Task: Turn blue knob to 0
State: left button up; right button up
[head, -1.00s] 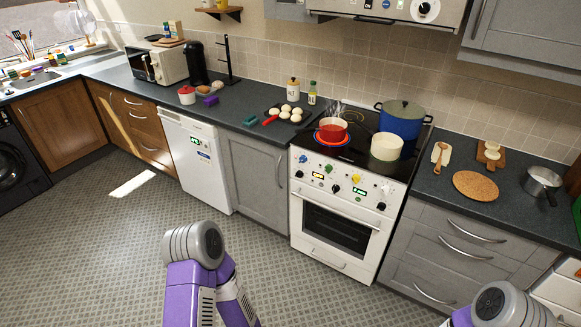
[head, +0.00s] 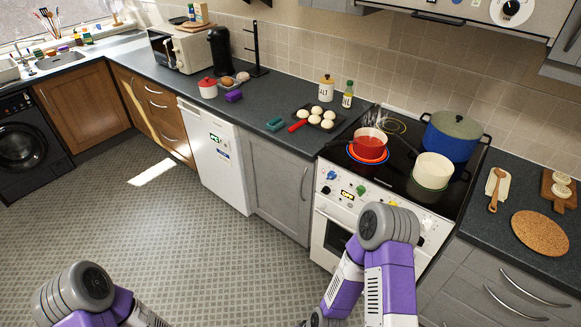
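The blue knob (head: 331,175) is at the left end of the control panel on the front of the white stove (head: 321,222). It is small, and I cannot read its setting. A green knob (head: 361,189) is to its right, with a small lit display (head: 347,195) below and between them. My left arm is at the bottom left, over the floor. Neither gripper shows, and nothing of mine is seen touching the blue knob.
A red pot (head: 369,142), a cream pot (head: 432,171) and a large blue pot (head: 452,139) stand on the hob. A tray (head: 338,120) of pale round items lies left of it. Floor (head: 210,260) in front of the grey cupboard is clear.

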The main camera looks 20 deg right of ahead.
aim_at(332, 176)
jog(key=z, duration=0.1)
jog(key=i, duration=0.85)
jog(key=z, duration=0.7)
jog(key=i, duration=0.4)
jog(key=z, duration=0.4)
